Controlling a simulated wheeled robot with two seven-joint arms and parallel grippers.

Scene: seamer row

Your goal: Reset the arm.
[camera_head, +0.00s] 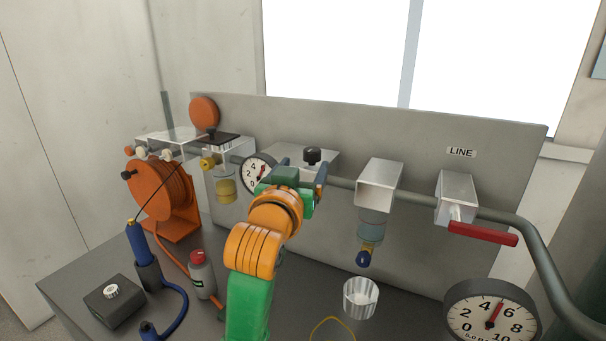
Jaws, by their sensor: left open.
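My left arm (250,298), green and orange, rises from the bottom centre of the head view towards the back panel. My left gripper (302,170) is at its end, in front of a metal block with a black knob (312,155). Its two blue-grey fingers are spread apart, with no object seen held between them. The knob appears between and just beyond the fingertips; I cannot tell whether they touch it or the block. The gripper hides part of the block and the pipe. My right gripper is not in view.
A dial gauge (258,172) sits just left of the gripper. Right are a metal bracket with a blue-tinted bowl (371,224), a red-handled valve (483,233), a clear cup (360,298) and a large gauge (492,315). Left are an orange reel (160,190) and a red-capped bottle (201,275).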

